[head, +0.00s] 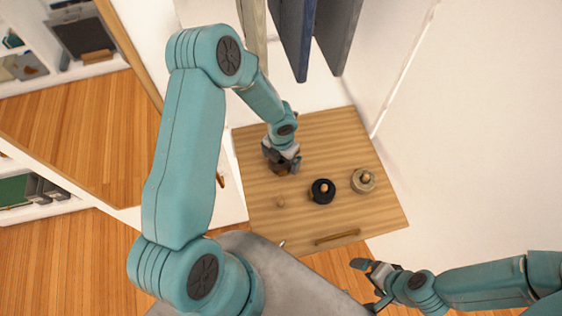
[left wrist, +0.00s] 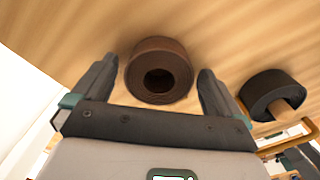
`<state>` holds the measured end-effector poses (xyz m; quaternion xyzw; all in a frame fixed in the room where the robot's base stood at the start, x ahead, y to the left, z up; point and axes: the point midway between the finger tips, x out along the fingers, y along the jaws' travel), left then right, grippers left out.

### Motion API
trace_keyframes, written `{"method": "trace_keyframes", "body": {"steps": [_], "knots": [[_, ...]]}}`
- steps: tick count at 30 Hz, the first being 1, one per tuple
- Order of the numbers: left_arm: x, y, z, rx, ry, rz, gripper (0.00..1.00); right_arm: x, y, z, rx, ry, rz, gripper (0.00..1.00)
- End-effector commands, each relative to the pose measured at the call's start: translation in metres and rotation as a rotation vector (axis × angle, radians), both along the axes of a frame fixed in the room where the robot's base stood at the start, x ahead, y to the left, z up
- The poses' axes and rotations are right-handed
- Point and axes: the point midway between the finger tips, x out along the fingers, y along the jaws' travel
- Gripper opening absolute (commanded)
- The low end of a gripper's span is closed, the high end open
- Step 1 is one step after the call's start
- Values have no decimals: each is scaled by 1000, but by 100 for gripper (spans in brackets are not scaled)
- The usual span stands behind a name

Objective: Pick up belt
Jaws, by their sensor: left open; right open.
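A brown rolled belt (left wrist: 158,72) lies on the light wooden surface (head: 300,135), with a dark hole at its middle. In the left wrist view it sits between the two spread fingers of my left gripper (head: 283,163), with a gap visible to the right finger. In the head view only a little of this brown roll (head: 279,169) shows, as the gripper covers most of it. A black roll (head: 322,191) and a beige roll (head: 363,180) lie to its right. My right gripper (head: 373,283) is open and empty, low at the right, away from the rolls.
A white wall (head: 470,130) stands at right. White shelves (head: 75,40) are at far left.

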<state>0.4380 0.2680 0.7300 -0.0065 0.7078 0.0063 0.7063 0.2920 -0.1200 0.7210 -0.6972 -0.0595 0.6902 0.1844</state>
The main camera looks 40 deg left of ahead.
Motion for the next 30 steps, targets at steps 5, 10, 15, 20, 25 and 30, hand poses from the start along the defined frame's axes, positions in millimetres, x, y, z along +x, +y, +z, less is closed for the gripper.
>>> {"method": "trace_keyframes", "body": {"steps": [5, 10, 15, 20, 25, 30], "knots": [[0, 0, -6, 0, -1, 1, 100, 0, 0, -1, 0, 0, 0, 100], [0, 0, -6, 0, 0, 1, 84, 0, 0, -1, 0, 0, 0, 100], [0, 0, -6, 0, 0, 1, 42, 0, 0, -1, 0, 0, 0, 100], [0, 0, -6, 0, 0, 1, 42, 0, 0, -1, 0, 0, 0, 100], [0, 0, 0, 0, -2, 2, 42, 0, 0, 1, 0, 0, 0, 100], [1, 1, 24, 2, -4, 2, 42, 0, 0, 6, 0, 0, 0, 100]]}}
